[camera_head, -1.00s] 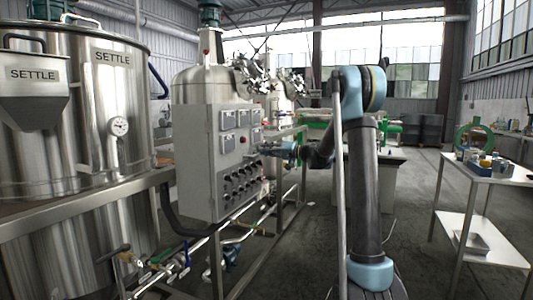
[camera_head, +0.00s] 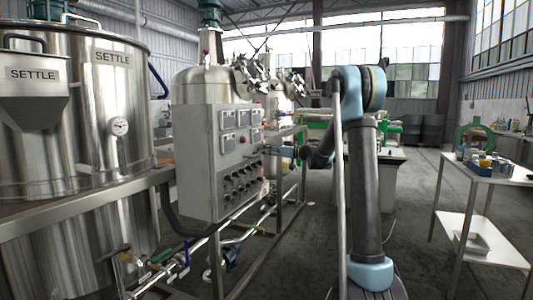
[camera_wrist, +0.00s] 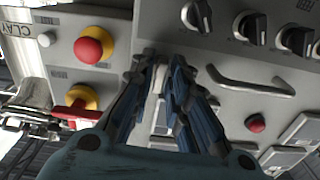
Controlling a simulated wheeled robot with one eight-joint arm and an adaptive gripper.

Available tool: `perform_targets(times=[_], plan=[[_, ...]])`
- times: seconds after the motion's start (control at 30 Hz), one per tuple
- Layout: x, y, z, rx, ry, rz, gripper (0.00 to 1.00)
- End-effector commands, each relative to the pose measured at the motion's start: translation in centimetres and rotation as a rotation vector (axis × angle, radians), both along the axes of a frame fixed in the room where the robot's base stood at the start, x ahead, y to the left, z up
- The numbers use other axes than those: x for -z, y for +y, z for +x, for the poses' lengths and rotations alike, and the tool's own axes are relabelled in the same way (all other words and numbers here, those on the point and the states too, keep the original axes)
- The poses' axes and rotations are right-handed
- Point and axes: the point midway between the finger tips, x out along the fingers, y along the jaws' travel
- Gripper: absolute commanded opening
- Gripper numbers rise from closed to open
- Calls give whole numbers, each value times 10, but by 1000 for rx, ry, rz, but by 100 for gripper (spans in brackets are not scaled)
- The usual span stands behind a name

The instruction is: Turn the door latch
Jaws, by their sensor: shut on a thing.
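The grey control cabinet (camera_head: 195,165) stands in front of the steel tank, its door side facing my arm. In the head view my gripper (camera_head: 261,150) is at the cabinet's door, small and partly merged with the panel. In the wrist view my gripper (camera_wrist: 163,68) has its dark blue fingers drawn together against the grey panel (camera_wrist: 215,62). They are closed on the door latch, which is mostly hidden between them. A bent grey handle (camera_wrist: 250,83) is on the panel to the right, apart from the fingers.
Several black knobs (camera_wrist: 250,26) sit close to the fingers on the right. Red-and-yellow buttons (camera_wrist: 94,45) and a red valve handle (camera_wrist: 75,111) are to the left.

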Motion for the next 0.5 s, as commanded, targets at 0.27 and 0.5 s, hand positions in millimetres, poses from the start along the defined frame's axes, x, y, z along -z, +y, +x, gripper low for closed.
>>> perform_targets(times=[0.27, 0.5], plan=[[3, 0, -1, -1, -67, -30, 0], [3, 0, -1, -2, -77, -33, 0]])
